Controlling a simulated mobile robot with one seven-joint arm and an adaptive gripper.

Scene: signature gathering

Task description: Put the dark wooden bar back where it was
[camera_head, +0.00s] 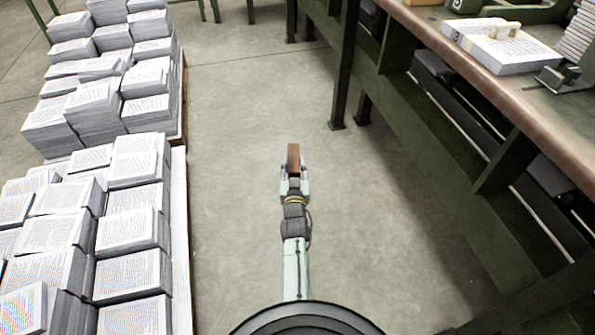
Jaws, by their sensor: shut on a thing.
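The dark wooden bar (293,153) is a short brown block in the middle of the head view. My gripper (293,173) is shut on it, and the bar sticks out past the fingertips, away from my body. My arm stretches straight ahead over bare floor. The gripper is apart from both the bench and the paper stacks. The fingers are small in this view and the bar partly hides them.
Stacks of printed sheets (140,215) stand on low pallets (181,240) at left. A green-framed bench (548,105) runs along the right, with a paper block (515,55) bearing a pale wooden piece (505,30). The concrete floor (245,90) between them is clear.

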